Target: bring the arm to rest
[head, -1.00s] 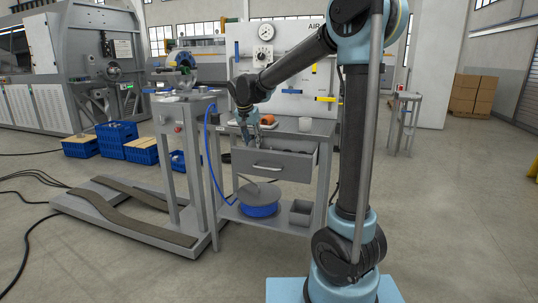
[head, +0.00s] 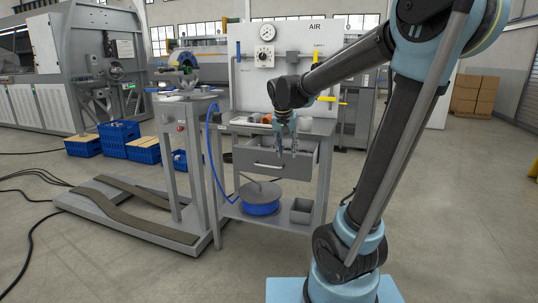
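My gripper (head: 287,151) hangs at the end of my arm in the head view, fingers pointing down. Its two fingers stand apart with nothing seen between them. It is in front of the grey workbench (head: 228,127), over the front of the pulled-out drawer (head: 270,165). It looks clear of the drawer, though the exact gap is hard to tell. My arm rises on the right and reaches left across the panel marked AIR.
The panel (head: 240,85) with a gauge stands behind the bench. A blue hose reel (head: 260,206) and a grey bin (head: 301,211) sit on the lower shelf. A machine stand (head: 170,160) is at left. Blue crates (head: 119,136) stand farther back. The floor at right is open.

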